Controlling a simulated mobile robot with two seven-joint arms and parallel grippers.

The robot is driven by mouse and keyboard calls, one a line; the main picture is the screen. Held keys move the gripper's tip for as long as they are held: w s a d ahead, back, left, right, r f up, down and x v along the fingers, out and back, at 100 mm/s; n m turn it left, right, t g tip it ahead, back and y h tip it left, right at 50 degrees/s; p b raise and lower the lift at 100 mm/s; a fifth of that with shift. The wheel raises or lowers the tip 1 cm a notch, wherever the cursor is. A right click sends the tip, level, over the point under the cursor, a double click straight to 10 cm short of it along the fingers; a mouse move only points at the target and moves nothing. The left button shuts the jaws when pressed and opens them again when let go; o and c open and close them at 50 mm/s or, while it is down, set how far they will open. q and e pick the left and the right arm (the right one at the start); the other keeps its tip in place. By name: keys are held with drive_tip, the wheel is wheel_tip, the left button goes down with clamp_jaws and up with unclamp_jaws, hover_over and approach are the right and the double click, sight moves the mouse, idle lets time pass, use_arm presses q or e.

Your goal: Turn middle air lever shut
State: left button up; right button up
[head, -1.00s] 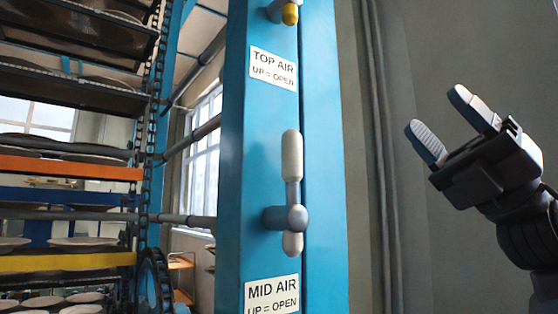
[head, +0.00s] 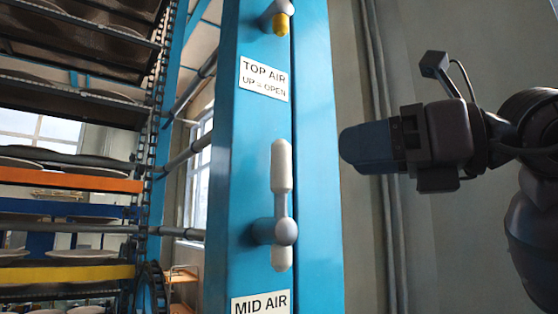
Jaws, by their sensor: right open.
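The middle air lever (head: 282,205) is grey-white and stands upright on the blue post, long end up, with a round hub at its lower part. The "MID AIR" sign (head: 262,303) sits below it, its lower line cut off by the picture edge. My right gripper (head: 350,150) is to the right of the lever and a little higher, pointing left at the post. It is seen from the side, empty and apart from the lever, its fingers overlapping. My left gripper is not in view.
A blue post (head: 235,150) carries the lever. Above is the "TOP AIR" sign (head: 264,79) and a yellow-tipped lever (head: 280,22), partly cut off. A plate rack (head: 75,180) stands on the left. Pipes (head: 385,180) run down the wall behind my gripper.

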sight(281, 186)
drive_tip(key=p+x, duration=0.2)
drive_tip(key=x, duration=0.7)
drive_tip(key=shift+r, duration=0.1)
drive_tip(key=shift+w+a, duration=0.3)
drive_tip(key=shift+a, duration=0.35)
clamp_jaws()
